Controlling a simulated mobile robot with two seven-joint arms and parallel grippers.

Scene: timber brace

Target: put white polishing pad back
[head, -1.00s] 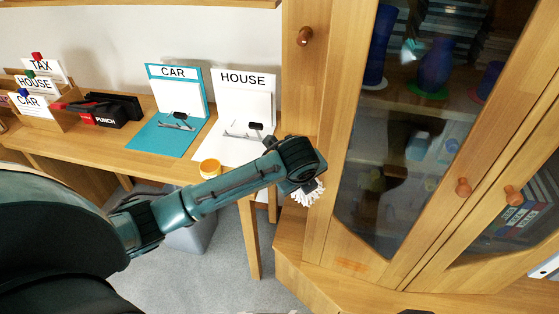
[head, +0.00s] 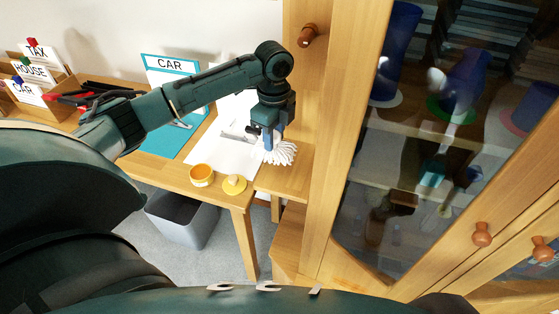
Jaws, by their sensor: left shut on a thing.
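My left gripper (head: 268,134) points down above the right end of the wooden desk. It is shut on a white polishing pad (head: 283,153), which shows as a white fringed tuft just below and right of the fingers. The pad is over or at a small wooden surface beside the cabinet; I cannot tell whether it touches it. The fingers partly hide its top. My right gripper is not in view.
A glass-door cabinet (head: 350,215) stands close on the right. A grey bin (head: 183,222) is below. A CAR board (head: 170,65) stands behind.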

